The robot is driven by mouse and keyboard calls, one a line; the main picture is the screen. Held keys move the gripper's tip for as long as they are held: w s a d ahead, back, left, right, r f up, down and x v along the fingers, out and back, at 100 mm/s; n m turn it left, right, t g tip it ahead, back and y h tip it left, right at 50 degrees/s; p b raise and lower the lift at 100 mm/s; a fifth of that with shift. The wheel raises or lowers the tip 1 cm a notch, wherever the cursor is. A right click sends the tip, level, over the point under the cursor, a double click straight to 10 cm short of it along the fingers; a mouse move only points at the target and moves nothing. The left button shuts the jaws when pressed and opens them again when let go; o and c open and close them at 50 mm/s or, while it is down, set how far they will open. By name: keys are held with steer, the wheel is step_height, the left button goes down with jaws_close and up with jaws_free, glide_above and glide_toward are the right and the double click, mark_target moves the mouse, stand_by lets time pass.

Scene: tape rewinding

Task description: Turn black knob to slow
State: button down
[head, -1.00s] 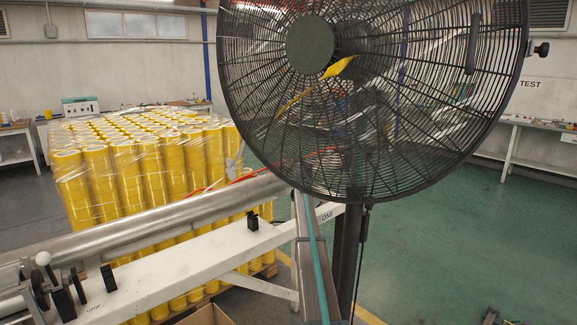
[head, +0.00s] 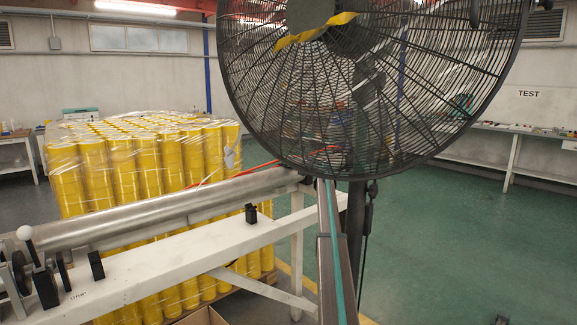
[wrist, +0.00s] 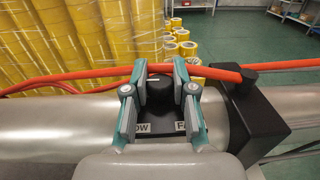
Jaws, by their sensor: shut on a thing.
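In the wrist view my gripper (wrist: 160,76) is over a black box on the steel roller. Its two grey and teal fingers are closed on the black knob (wrist: 158,90), which sits between them. Labels show on the box below the knob: a partly covered one ending in "OW" at the left (wrist: 138,128) and one starting with "F" at the right (wrist: 185,127). The fingers hide parts of the knob and labels. A pale mark is on the knob, but I cannot tell its exact setting. The gripper and knob are not visible in the head view.
A red-orange hose (wrist: 75,84) runs across behind the fingers. A dark bracket (wrist: 254,113) stands to the right on the roller (head: 160,205). A large fan (head: 375,90) fills the upper head view. Wrapped yellow rolls (head: 135,165) stand behind the white bench (head: 190,255).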

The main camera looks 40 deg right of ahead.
steer(key=shift+n+y, duration=1.1)
steer(key=shift+y, duration=0.6)
steer(key=shift+g, duration=0.3)
steer(key=c, duration=0.9)
jaws_free()
steer(key=shift+a, duration=0.1)
